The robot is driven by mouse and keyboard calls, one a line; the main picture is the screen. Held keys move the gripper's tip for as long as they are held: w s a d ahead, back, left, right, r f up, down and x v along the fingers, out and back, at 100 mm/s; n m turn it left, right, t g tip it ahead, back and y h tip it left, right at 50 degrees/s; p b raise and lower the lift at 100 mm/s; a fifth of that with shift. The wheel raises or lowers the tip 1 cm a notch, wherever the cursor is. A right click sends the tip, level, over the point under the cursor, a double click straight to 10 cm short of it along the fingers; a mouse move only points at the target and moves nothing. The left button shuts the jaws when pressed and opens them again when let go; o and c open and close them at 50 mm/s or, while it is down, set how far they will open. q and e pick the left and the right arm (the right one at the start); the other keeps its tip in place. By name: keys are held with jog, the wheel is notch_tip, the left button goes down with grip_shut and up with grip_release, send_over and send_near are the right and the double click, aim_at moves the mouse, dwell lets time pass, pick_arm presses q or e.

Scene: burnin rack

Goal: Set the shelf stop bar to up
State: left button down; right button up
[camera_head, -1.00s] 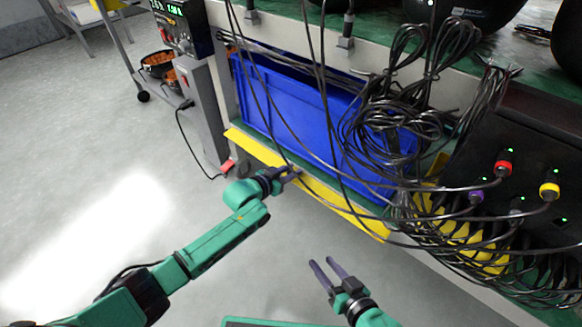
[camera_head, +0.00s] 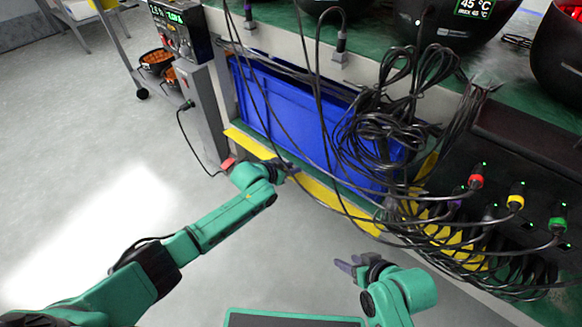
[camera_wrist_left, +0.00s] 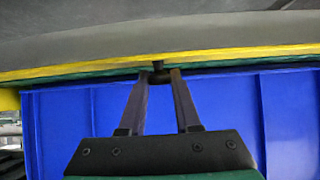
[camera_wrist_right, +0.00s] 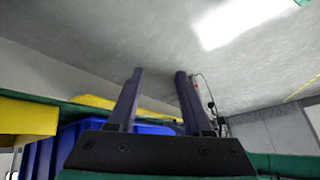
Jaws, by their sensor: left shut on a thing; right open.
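The stop bar (camera_head: 335,199) is the long yellow strip along the front edge of the lower shelf, lying low in front of the blue bin (camera_head: 270,98). It also shows in the left wrist view (camera_wrist_left: 230,53). My left gripper (camera_head: 294,169) is at this bar, left of its middle. In the left wrist view its fingertips (camera_wrist_left: 160,73) close on a small dark knob (camera_wrist_left: 158,77) at the bar's edge. My right gripper (camera_head: 342,265) is open and empty in front of the shelf, lower right of the bar. It also shows in its own wrist view (camera_wrist_right: 158,74).
Black cables (camera_head: 385,130) hang over the bin and the bar's right part. A panel with coloured plugs (camera_head: 510,165) stands at the right. A grey post unit (camera_head: 196,110) is at the left. The floor (camera_head: 80,180) in front is clear.

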pick_arm(q)
jog(key=shift+f, duration=0.15)
jog(key=c, duration=0.6)
grip_release()
pick_arm(e)
jog(key=s+d+r+g+h+p, duration=0.3)
jog(key=s+d+r+g+p, duration=0.15)
jog(key=d+r, duration=0.2)
pick_arm(q)
jog(key=p+v, duration=0.2)
jog(key=v, duration=1.2)
jog(key=shift+s+a+r+p, duration=0.15)
jog(key=shift+s+r+p, duration=0.05)
jog(key=shift+r+p, duration=0.15)
jog(key=shift+f, duration=0.1)
jog(key=shift+c, duration=0.2)
pick_arm(e)
notch_tip(320, 180, down, 11)
jog(key=d+m, duration=0.1)
jog(key=shift+d, duration=0.3)
